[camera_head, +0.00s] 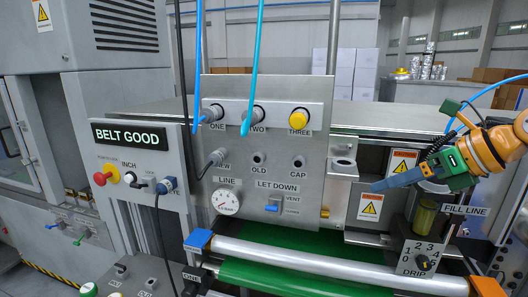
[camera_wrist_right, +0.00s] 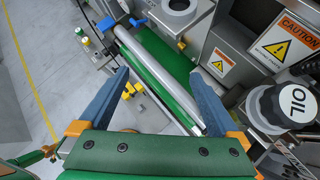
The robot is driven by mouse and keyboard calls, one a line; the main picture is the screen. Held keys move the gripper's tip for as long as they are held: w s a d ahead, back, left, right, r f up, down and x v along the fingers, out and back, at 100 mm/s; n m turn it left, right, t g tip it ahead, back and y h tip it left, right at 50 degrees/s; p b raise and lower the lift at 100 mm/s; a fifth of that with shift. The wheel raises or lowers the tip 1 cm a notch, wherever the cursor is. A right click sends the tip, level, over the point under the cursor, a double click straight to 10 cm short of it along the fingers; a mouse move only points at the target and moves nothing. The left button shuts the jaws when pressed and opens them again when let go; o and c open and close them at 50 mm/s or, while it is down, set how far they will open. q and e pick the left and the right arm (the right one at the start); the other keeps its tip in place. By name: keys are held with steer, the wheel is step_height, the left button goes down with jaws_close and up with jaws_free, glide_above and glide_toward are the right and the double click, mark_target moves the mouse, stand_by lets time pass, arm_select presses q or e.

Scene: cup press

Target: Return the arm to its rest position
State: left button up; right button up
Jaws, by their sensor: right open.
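My right arm comes in from the right in the head view. Its gripper (camera_head: 376,187), with blue-grey fingers, points left in front of the machine, by the caution labels and above the fill-line sight glass (camera_head: 424,217). In the right wrist view, the two fingers of my right gripper (camera_wrist_right: 159,72) stand wide apart with nothing between them. The green belt (camera_wrist_right: 165,62) and the silver roller (camera_wrist_right: 142,66) show beyond the fingers.
The drip dial (camera_head: 419,256) is below the gripper. A black OIL cap (camera_wrist_right: 285,106) is right of the fingers in the wrist view. Open floor (camera_wrist_right: 45,70) lies left.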

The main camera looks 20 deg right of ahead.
steer(key=w+a+f+m+t+y, duration=0.35)
steer(key=w+a+f+y, duration=0.35)
steer(key=w+a, duration=0.45)
step_height(320, 180, down, 10)
steer(key=w+a+m+t+h, duration=0.2)
steer(key=m+t+h, duration=0.4)
steer(key=m, duration=0.8)
steer(key=s+a+f+m+g+h, duration=0.2)
steer(key=s+f+m+g+h, duration=0.15)
steer(key=s+f+m, duration=0.35)
steer(key=s+a+f+m+g+h, duration=0.1)
steer(key=s+f+m+g+h, duration=0.25)
steer(key=f+m, duration=0.45)
steer(key=s+a+f+m+g+y, duration=0.1)
steer(key=s+a+f+g, duration=0.2)
steer(key=s, duration=0.2)
steer(key=s+a+f+g+y, duration=0.2)
steer(key=s+a+f+g, duration=0.1)
steer(key=s, duration=0.3)
steer(key=s+a+f+m+g+y, duration=0.1)
steer(key=s+a+f+g, duration=0.2)
steer(key=s, duration=0.2)
step_height(320, 180, down, 15)
steer(key=s, duration=0.1)
steer(key=s+d+f+g, duration=0.2)
steer(key=s+f, duration=0.9)
steer(key=s, duration=0.2)
steer(key=shift+f+n+h, duration=0.3)
steer(key=shift+n, duration=0.05)
